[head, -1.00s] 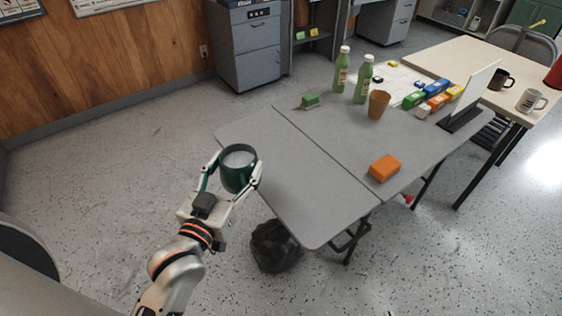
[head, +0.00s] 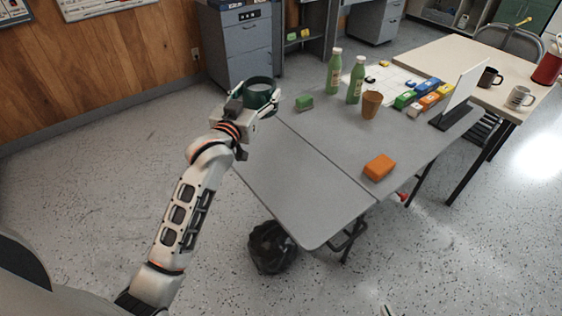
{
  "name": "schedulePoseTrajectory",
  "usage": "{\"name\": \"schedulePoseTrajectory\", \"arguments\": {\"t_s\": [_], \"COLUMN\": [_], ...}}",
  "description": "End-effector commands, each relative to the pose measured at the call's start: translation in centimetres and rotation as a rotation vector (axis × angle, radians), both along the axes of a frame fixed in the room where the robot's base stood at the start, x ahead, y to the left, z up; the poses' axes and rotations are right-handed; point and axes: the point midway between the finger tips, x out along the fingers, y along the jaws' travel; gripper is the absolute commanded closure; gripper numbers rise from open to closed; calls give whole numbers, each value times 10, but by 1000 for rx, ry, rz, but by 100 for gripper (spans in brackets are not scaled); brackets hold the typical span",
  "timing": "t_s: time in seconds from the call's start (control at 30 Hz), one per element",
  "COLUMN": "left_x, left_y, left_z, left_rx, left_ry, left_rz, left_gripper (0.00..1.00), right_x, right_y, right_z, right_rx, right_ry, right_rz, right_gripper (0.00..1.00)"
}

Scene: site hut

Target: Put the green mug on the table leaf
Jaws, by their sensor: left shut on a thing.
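The dark green mug (head: 259,98) is between the fingers of my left gripper (head: 256,95), which is shut on it. The mug looks upright, and the gripper hides part of its near side. In the picture it lies over the far left corner of the grey table leaf (head: 300,185); its height above the leaf is hard to tell. The leaf is the bare left section, parted by a seam from the rest of the table. A small pale tip at the bottom edge may be my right gripper (head: 388,310); its fingers cannot be made out.
Several coloured boxes (head: 427,97) lie behind. A black bag (head: 270,248) sits on the floor below the leaf.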

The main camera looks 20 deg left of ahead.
Motion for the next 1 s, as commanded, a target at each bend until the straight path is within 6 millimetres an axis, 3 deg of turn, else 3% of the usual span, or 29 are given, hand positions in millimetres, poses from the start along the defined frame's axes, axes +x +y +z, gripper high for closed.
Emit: {"name": "schedulePoseTrajectory", "arguments": {"t_s": [0.07, 0.17, 0.7, 0.9, 1.0], "left_x": [4, 5, 4, 4, 4], "left_y": [1, 1, 1, 1, 1], "left_z": [3, -9, -119, -146, -150], "left_rx": [0, 0, -1, -1, -1], "left_ry": [-5, -2, 0, -2, -5], "left_rz": [0, 1, 1, 1, 1], "left_gripper": [67, 67, 67, 67, 67], "right_x": [0, -1, -7, -2, 1], "right_y": [0, 0, -2, -5, -6], "right_z": [-1, -5, -34, -35, -31], "right_rx": [0, 0, -15, -24, -26], "right_ry": [0, 3, 20, 9, -1], "right_rz": [0, 0, 4, 3, 2], "right_gripper": [100, 100, 100, 100, 100]}}
